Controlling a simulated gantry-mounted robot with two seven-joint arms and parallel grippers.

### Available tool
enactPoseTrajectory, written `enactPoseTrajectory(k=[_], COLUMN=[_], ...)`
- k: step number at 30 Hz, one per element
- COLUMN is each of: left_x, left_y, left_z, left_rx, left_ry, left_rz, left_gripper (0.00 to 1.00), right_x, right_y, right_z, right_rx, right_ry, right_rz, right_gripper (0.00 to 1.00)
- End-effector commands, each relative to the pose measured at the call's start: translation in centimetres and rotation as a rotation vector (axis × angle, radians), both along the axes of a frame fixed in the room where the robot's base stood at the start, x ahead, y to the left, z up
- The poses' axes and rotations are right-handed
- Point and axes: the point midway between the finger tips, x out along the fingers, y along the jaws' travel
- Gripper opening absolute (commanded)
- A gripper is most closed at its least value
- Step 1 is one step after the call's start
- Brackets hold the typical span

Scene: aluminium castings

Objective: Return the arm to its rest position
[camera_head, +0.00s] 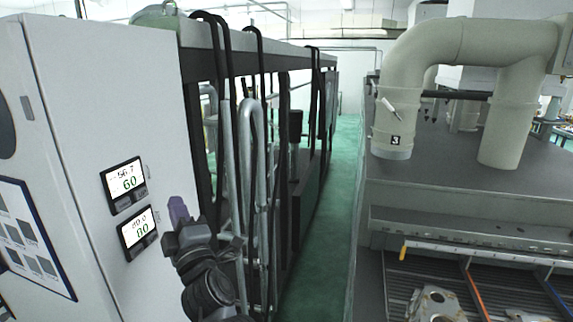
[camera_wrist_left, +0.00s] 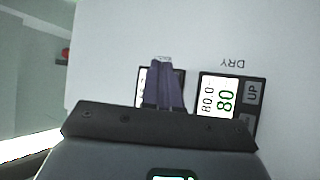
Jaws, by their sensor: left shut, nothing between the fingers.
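My left gripper (camera_head: 178,211) is raised in front of the white control cabinet (camera_head: 85,100) in the head view. Its purple fingers are together, with nothing between them. In the left wrist view the shut fingers (camera_wrist_left: 163,85) point at the cabinet face and cover part of one display. The other display (camera_wrist_left: 218,95) shows 80.0 and 80 beside an UP button. In the head view the upper display (camera_head: 127,182) reads 60 in green, and the lower display (camera_head: 138,229) is just left of my gripper. I cannot tell whether the fingertips touch the panel. My right gripper is not in view.
Black hoses and metal pipes (camera_head: 252,130) hang on the machine close right of my left arm. A green-floored aisle (camera_head: 330,215) runs down the middle. At right stand a large beige duct (camera_head: 410,80) and a slatted conveyor with aluminium castings (camera_head: 437,303).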

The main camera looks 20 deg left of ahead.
Motion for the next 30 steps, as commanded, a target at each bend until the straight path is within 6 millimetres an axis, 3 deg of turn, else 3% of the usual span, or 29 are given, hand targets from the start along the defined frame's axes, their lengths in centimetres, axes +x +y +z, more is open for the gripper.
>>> enactPoseTrajectory(k=[2,6,10,14,20,24,27,30], left_x=[0.2,-0.4,-2.8,-5.7,-12.0,-19.3,-24.0,-26.8], left_y=[0.1,0.8,1.3,0.5,-3.3,-8.0,-10.9,-12.8], left_z=[-2.2,-8.5,-14.7,-20.6,-28.8,-33.2,-34.6,-34.5], left_rx=[0.003,0.017,0.050,0.085,0.162,0.275,0.391,0.522], left_ry=[0.051,0.185,0.323,0.508,0.908,1.272,1.491,1.640], left_rz=[0.002,0.013,0.000,-0.097,-0.364,-0.641,-0.827,-0.962], left_gripper=[0.00,0.00,0.00,0.00,0.00,0.00,0.00,0.00], right_x=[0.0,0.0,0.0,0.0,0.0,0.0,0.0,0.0], right_y=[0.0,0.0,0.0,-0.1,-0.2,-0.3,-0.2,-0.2], right_z=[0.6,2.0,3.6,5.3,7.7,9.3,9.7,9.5], right_rx=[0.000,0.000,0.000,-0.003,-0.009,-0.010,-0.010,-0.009], right_ry=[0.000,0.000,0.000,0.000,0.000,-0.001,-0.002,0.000], right_rz=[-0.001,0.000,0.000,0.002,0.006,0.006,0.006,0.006], right_gripper=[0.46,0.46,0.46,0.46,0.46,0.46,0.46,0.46])
